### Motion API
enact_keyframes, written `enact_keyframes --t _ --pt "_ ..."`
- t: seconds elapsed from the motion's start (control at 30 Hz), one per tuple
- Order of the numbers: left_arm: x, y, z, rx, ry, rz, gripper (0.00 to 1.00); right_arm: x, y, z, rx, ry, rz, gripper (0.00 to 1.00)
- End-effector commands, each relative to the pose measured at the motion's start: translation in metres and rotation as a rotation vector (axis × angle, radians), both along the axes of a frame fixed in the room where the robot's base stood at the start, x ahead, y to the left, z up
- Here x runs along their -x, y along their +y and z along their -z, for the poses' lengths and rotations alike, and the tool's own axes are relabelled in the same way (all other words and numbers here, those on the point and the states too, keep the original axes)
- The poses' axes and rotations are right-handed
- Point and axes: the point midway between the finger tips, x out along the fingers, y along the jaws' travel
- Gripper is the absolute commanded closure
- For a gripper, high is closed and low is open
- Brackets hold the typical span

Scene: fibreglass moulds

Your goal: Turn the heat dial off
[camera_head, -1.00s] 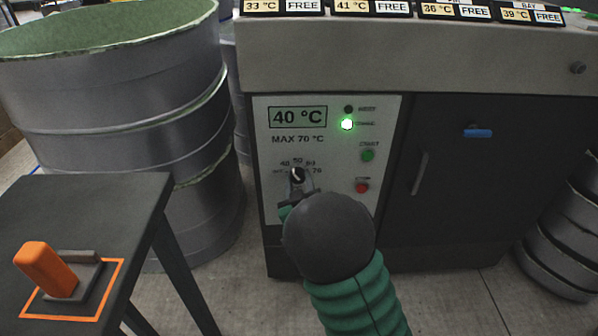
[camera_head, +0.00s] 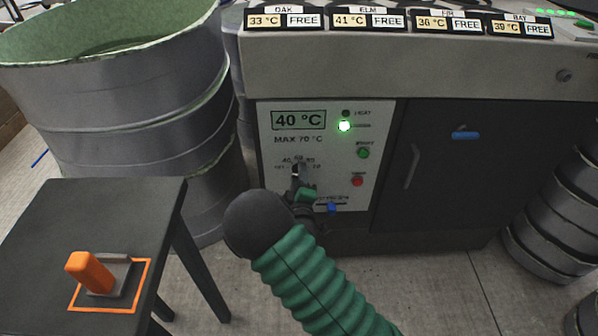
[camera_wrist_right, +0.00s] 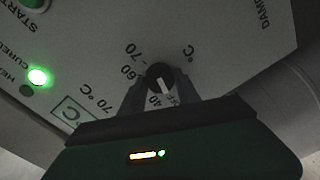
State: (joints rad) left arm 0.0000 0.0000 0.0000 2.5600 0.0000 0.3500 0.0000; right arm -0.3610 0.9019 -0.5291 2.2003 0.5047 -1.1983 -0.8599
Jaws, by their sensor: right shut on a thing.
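The heat dial (camera_head: 298,168) is a small black knob on the white control panel (camera_head: 285,210), with a temperature scale around it. My right gripper (camera_head: 298,180) is shut on the dial; its two fingers also straddle the dial in the right wrist view (camera_wrist_right: 160,76). A white pointer line shows on the knob there, close to the 40 mark, but the fingers hide part of the scale. Its exact setting cannot be told. The display (camera_head: 298,120) reads 40 °C above the words MAX 70 °C. My left gripper is out of view.
A green lamp (camera_head: 344,126) is lit beside a dark heat lamp (camera_head: 346,113). Green (camera_head: 363,153) and red (camera_head: 357,181) buttons and a blue slider (camera_head: 332,207) sit near the dial.

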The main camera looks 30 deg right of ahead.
Motion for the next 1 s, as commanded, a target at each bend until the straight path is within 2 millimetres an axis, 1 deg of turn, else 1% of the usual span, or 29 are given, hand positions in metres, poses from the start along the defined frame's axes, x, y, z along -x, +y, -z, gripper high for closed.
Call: enact_keyframes --t 0.03,0.13,0.63,0.67,0.8,1.0 --pt "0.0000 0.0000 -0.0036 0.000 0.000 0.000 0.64 -0.0016 0.0036 -0.0004 0.010 0.010 -0.009 1.00" --pt "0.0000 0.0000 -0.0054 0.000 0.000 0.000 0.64 -0.0016 0.0035 0.0004 0.029 0.021 -0.008 1.00" --pt "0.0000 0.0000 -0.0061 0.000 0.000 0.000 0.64 -0.0018 0.0041 0.0025 0.044 0.032 -0.009 1.00" --pt "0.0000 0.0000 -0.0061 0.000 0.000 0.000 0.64 -0.0018 0.0042 0.0026 0.044 0.032 -0.009 0.59" --pt "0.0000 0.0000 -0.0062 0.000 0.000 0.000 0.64 -0.0013 0.0033 0.0020 0.044 0.031 -0.008 0.41" --pt "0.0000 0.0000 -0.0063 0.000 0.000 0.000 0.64 -0.0005 0.0020 0.0010 0.044 0.029 -0.004 0.40"
